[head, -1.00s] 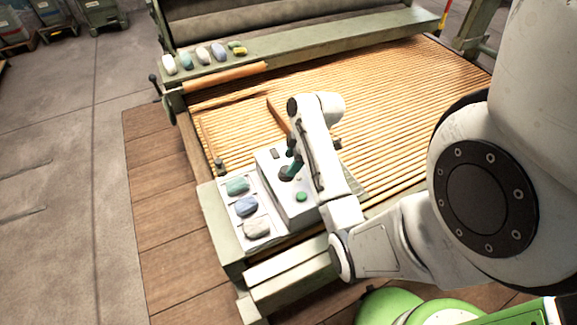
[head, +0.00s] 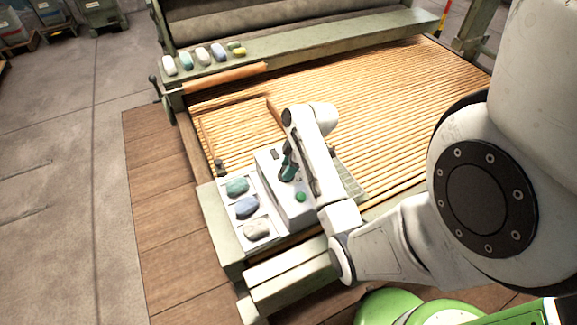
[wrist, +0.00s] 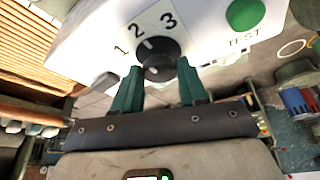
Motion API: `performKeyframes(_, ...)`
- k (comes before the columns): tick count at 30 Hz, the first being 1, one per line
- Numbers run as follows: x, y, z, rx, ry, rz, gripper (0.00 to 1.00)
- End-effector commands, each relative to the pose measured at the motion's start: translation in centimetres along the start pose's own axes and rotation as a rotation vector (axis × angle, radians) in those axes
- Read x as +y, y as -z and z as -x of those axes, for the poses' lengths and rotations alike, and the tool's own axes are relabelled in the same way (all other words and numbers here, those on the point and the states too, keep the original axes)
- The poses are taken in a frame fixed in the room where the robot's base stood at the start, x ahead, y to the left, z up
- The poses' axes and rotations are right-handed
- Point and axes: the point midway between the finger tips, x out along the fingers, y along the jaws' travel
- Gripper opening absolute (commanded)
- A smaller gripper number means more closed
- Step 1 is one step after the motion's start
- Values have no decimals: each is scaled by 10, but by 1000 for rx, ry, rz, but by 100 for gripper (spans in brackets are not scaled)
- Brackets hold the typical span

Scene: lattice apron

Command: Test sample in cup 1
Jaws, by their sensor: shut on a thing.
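A pale tester box (head: 272,165) stands at the near left corner of the frame, with a green TEST button (head: 300,197). In the wrist view its face shows a black dial knob (wrist: 160,50), the figures 1, 2 and 3, and the green TEST button (wrist: 245,14). The knob's white mark appears to point near 2. My gripper (wrist: 158,70), with teal fingers, is shut on the knob from both sides; it also shows in the head view (head: 287,172). Beside the box lie a teal sample (head: 237,187), a blue sample (head: 246,207) and a grey sample (head: 257,229). Cup numbers are not readable.
Several coloured lumps, including a white one (head: 169,65), sit on the far green beam (head: 330,47). A slatted lattice apron (head: 400,95) fills the frame behind the box. Wooden boards (head: 165,225) and open concrete floor lie to the left.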

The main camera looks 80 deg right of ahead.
Motion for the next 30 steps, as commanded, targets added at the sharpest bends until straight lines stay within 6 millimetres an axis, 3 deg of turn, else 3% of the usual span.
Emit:
performKeyframes(5,0,0,0,0,1,0,12)
performKeyframes(17,1,0,1,0,33,76,12)
performKeyframes(30,5,2,0,1,166,399,12)
